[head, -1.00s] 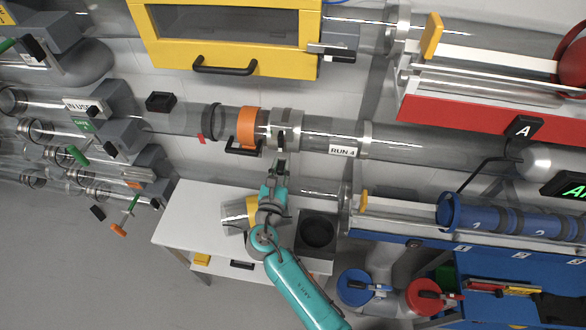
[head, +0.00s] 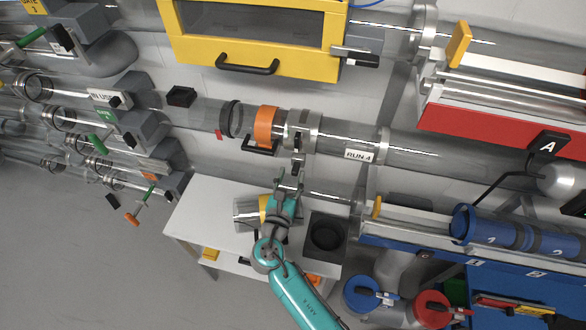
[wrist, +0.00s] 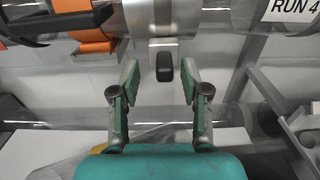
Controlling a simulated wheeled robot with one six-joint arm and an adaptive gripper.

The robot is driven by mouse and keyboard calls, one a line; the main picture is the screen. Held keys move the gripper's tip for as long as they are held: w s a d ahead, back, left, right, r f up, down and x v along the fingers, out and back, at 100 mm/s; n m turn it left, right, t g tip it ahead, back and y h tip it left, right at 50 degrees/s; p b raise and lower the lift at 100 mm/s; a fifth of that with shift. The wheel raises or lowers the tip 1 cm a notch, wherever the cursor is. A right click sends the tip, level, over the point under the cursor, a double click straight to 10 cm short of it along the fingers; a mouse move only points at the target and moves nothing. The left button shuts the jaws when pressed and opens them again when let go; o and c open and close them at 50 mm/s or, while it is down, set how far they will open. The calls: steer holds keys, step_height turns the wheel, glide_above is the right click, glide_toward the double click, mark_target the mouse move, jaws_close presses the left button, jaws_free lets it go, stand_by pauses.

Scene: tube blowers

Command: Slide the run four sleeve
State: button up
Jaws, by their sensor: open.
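The RUN 4 tube carries an orange sleeve (head: 267,127) with a black handle (head: 260,147). The sleeve also shows at the upper left of the wrist view (wrist: 92,22). To its right is a metal collar (head: 303,130) with a small black latch (head: 297,160) hanging below it. My gripper (head: 290,182) is below the collar, open and empty. In the wrist view, the latch (wrist: 164,68) appears between my spread fingertips (wrist: 160,80); whether it lies between them in depth cannot be told. The sleeve and its handle are left of my fingers.
A yellow-framed box (head: 255,40) is above the tube. A white table (head: 200,205) and a dark block with a round hole (head: 327,238) are below. A clear tube (wrist: 60,142) passes near my fingers. Blue cylinders (head: 490,232) lie at right.

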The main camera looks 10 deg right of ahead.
steer(key=v, duration=0.8)
steer(key=shift+a, duration=0.15)
steer(key=shift+s, duration=0.2)
